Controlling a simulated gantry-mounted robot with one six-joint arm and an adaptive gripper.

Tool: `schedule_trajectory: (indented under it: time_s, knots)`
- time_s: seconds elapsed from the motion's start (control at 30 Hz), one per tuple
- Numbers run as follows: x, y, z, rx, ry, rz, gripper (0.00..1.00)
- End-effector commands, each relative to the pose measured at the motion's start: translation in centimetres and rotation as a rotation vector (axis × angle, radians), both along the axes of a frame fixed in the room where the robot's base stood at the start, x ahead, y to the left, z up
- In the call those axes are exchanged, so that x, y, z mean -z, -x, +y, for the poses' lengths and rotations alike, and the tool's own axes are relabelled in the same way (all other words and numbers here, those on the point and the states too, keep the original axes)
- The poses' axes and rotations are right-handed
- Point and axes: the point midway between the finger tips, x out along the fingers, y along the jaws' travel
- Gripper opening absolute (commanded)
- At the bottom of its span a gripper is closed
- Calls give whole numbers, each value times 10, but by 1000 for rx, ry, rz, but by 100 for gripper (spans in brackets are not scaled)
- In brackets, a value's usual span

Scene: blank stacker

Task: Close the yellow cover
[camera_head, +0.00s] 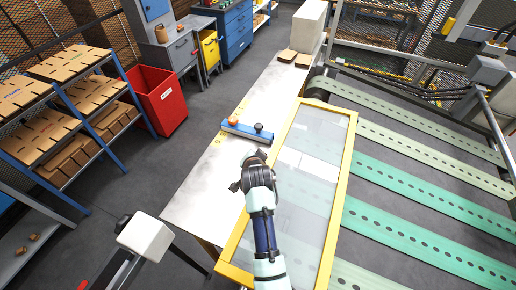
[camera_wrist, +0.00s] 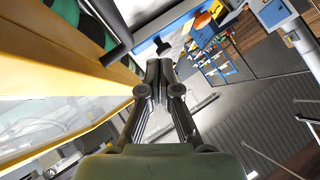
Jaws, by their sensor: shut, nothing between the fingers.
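The yellow cover (camera_head: 342,165) is a long yellow frame around a clear pane, running along the right side of the metal table. I cannot tell its exact tilt. In the wrist view its yellow frame (camera_wrist: 95,62) fills the left side. My gripper (camera_wrist: 160,68) is shut and empty, just right of the yellow frame in that view. In the head view my arm reaches over the pane, and the black gripper (camera_head: 238,184) is near the cover's left edge, above the table side. I cannot tell whether it touches the frame.
A blue bar with an orange and a black knob (camera_head: 248,132) lies across the metal table (camera_head: 200,192), just beyond my gripper. Green perforated conveyor strips (camera_head: 400,180) run right of the cover.

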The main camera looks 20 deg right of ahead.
Motion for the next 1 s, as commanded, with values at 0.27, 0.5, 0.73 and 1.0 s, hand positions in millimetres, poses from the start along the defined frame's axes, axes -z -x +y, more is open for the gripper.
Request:
schedule_trajectory:
  time_s: [0.27, 0.5, 0.73, 1.0]
  knots:
    - [35, -3, 2, 1, -5, -4, 0]
    - [40, -3, 3, 1, -6, -5, 0]
    - [40, -3, 2, 1, -6, -4, 0]
    - [24, -4, 4, 1, -5, -7, 0]
